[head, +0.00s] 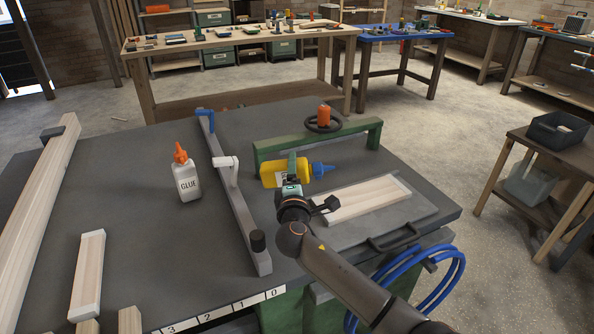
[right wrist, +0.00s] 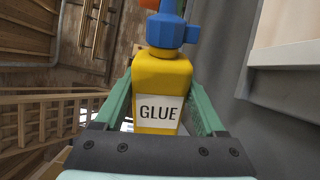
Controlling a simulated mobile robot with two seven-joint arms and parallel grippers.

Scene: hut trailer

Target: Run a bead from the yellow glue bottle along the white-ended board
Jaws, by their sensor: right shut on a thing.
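The yellow glue bottle (head: 270,173) lies on its side in my right gripper (head: 291,172), its blue nozzle (head: 322,170) pointing right in the head view. The right wrist view shows the bottle (right wrist: 162,75) between the green fingers (right wrist: 160,108), its GLUE label facing the camera. A pale board with whitish ends (head: 365,198) lies on a grey tray (head: 412,212), to the right of and nearer than the bottle. The nozzle appears apart from it. Another pale board with whitish ends (head: 88,270) lies at the left. My left gripper is out of view.
A white glue bottle with an orange cap (head: 187,180) stands left of a long grey clamp bar (head: 232,190). A green clamp frame (head: 350,137) with an orange-knobbed wheel (head: 323,118) stands behind the yellow bottle. Blue hose (head: 450,265) hangs at the bench's right front.

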